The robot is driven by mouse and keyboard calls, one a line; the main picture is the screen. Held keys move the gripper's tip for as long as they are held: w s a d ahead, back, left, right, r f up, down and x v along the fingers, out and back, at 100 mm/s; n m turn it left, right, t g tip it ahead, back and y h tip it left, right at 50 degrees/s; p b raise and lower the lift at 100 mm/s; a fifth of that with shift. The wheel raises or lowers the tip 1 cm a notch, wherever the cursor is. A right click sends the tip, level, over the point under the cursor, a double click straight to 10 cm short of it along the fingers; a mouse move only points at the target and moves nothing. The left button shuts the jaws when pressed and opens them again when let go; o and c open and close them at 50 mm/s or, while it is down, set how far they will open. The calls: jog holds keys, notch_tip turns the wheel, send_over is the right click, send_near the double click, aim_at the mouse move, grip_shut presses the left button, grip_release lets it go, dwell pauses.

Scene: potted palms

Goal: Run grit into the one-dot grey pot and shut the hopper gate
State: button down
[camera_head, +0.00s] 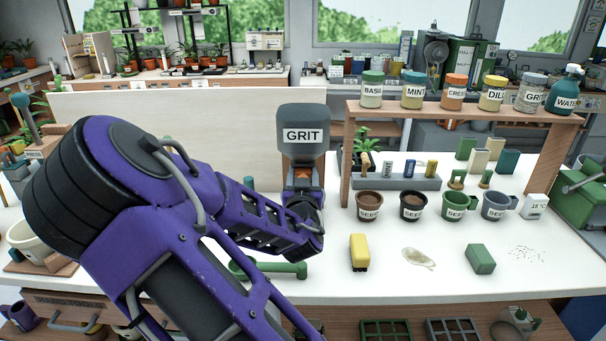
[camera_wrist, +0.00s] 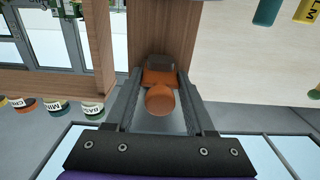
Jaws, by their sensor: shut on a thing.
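The grit hopper (camera_head: 303,122) is a dark grey container labelled GRIT on a wooden stand, with an orange part below it. My gripper (camera_wrist: 159,76) is at the stand; in the wrist view its fingers are on both sides of an orange gate knob (camera_wrist: 160,100) and hold it. In the head view my wrist covers the space under the hopper, so I cannot tell whether a pot stands there or whether grit flows. A grey pot (camera_head: 494,205) with a handle and a label stands at the right end of a pot row; I cannot make out dots on it.
Two dark-filled pots (camera_head: 368,206) and a green pot (camera_head: 455,205) share the row. A yellow block (camera_head: 359,252), a pale spill (camera_head: 419,258) and a green block (camera_head: 480,258) lie in front. A wooden shelf (camera_head: 465,112) carries labelled jars.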

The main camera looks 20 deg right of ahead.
jog(key=shift+s, duration=0.1)
jog(key=shift+s+a, duration=0.3)
jog(key=shift+s, duration=0.35)
jog(key=c, duration=0.6)
grip_release()
